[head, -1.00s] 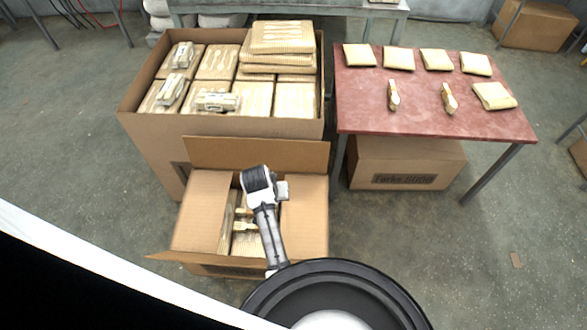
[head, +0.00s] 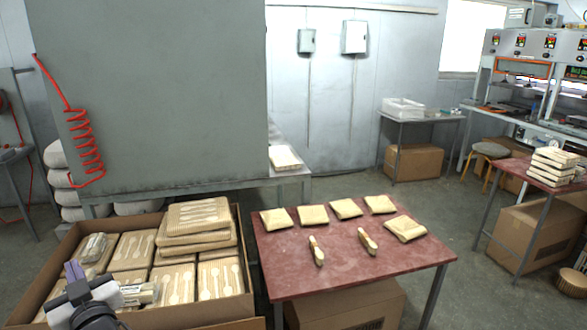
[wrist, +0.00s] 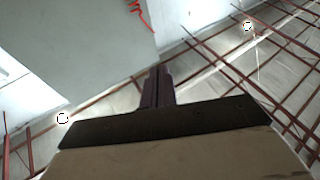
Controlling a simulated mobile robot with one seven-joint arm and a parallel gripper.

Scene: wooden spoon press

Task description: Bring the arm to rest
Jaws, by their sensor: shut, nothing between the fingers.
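My gripper (head: 74,270) is at the lower left of the head view, raised in front of the large cardboard box. Its purple-grey fingers point up and are together with nothing between them. In the wrist view the closed fingers (wrist: 157,87) stand against the ceiling and a grey cabinet, and no object shows between them. The rest of my arm is mostly out of the head view.
The open cardboard box (head: 247,285) holds several packs of wooden cutlery. A red table (head: 345,262) to its right bears several wrapped packs and two small bundles. A grey machine cabinet (head: 150,90) stands behind. Floor is clear toward the right table (head: 497,173).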

